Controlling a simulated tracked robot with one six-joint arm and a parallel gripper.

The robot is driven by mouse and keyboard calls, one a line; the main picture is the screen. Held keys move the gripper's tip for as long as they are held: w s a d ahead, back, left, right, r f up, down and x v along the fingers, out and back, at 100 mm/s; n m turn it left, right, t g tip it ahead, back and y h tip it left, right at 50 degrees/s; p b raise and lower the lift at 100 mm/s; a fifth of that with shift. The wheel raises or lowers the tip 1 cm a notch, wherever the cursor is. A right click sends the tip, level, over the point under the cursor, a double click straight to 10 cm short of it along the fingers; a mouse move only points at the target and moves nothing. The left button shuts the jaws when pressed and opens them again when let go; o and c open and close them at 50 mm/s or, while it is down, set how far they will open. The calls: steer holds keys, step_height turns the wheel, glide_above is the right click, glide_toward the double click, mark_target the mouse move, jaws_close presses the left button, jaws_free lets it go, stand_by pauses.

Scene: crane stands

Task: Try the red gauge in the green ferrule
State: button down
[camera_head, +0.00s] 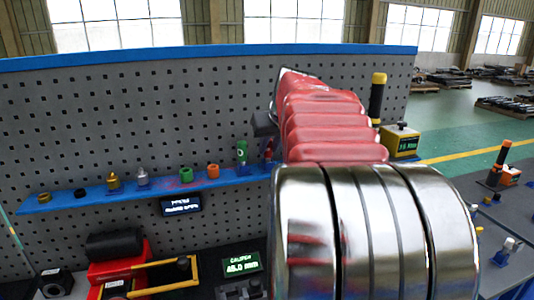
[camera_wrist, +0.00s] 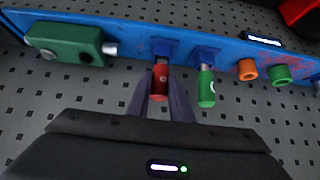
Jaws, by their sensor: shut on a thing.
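The red gauge (camera_wrist: 159,84) is between the fingertips of my gripper (camera_wrist: 164,96) in the wrist view, and the gripper is shut on it. Its pale end points at a blue block on the shelf; I cannot tell whether it still sits in it. In the head view the red gauge (camera_head: 268,150) is partly hidden beside my arm. The green ferrule (camera_head: 186,175) is a short open ring on the blue shelf, apart from the gripper. It also shows at the right of the wrist view (camera_wrist: 281,74).
An orange ring (camera_head: 213,171) and a green gauge (camera_head: 241,151) stand between the green ferrule and my gripper. A green box (camera_wrist: 65,42) is on the red gauge's other side. Metal fittings (camera_head: 113,181) line the blue shelf (camera_head: 60,200). A pegboard stands behind.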

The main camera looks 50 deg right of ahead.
steer(key=shift+r, duration=0.2)
steer(key=shift+r, duration=2.5)
steer(key=shift+s+a, duration=0.1)
steer(key=shift+s, duration=0.05)
